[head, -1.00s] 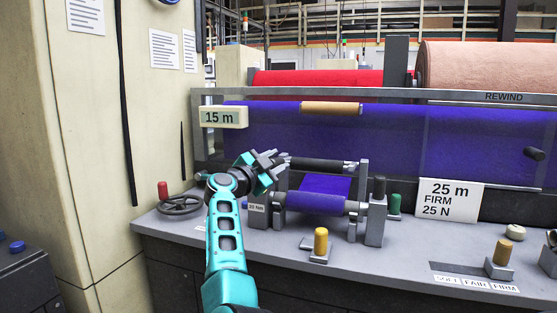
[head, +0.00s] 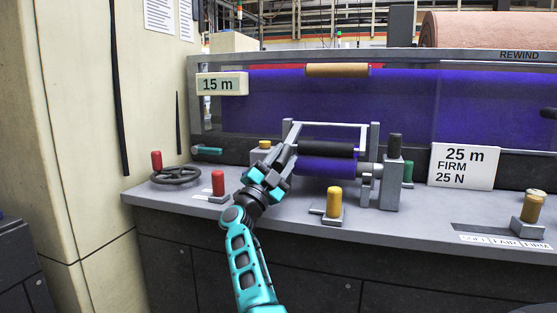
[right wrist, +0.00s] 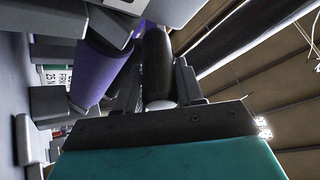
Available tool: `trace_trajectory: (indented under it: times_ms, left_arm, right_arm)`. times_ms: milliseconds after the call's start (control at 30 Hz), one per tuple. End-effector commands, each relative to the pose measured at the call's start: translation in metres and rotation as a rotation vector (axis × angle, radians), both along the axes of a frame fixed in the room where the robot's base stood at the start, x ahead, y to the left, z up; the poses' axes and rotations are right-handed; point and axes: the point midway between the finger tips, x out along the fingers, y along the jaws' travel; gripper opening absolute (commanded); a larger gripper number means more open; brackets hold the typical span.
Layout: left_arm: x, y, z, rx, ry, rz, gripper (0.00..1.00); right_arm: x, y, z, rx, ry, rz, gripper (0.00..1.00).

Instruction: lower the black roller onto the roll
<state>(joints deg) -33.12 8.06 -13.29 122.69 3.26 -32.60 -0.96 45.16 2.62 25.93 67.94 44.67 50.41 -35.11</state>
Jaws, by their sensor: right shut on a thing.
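The black roller (head: 327,148) lies level right above the purple roll (head: 325,166) in the head view, hung in a light grey frame (head: 335,125). The two look touching or nearly so; I cannot tell which. In the right wrist view the black roller (right wrist: 157,58) runs alongside the purple roll (right wrist: 98,62). My right gripper (head: 284,159) is at the roller's left end. In the right wrist view its fingers (right wrist: 158,92) are on either side of the roller's end and shut on it. The gripper hides the left stand. My left gripper is not in view.
On the bench (head: 290,222) stand a yellow knob (head: 334,202), a red knob (head: 218,184), a green knob (head: 408,170) and a handwheel (head: 176,176). A "25 m FIRM 25 N" sign (head: 463,166) is at the right, a "15 m" sign (head: 221,84) at the left.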

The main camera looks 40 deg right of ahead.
Motion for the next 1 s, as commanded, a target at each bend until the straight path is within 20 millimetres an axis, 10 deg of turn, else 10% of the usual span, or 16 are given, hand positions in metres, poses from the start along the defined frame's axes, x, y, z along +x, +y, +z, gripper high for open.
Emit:
trace_trajectory:
  times_ms: [300,333,533,1000]
  left_arm:
    - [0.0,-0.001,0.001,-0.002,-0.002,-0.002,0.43]
    - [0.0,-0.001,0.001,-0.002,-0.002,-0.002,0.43]
    - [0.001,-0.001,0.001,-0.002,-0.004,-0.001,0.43]
    - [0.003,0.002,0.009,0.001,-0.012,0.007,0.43]
  right_arm:
    - [0.0,0.0,0.002,-0.003,-0.002,0.004,0.0]
    - [0.0,0.0,0.002,-0.003,-0.002,0.004,0.39]
    - [0.0,0.0,0.001,-0.002,-0.002,0.003,0.58]
    - [-0.002,0.023,-0.004,0.0,-0.002,0.006,0.58]
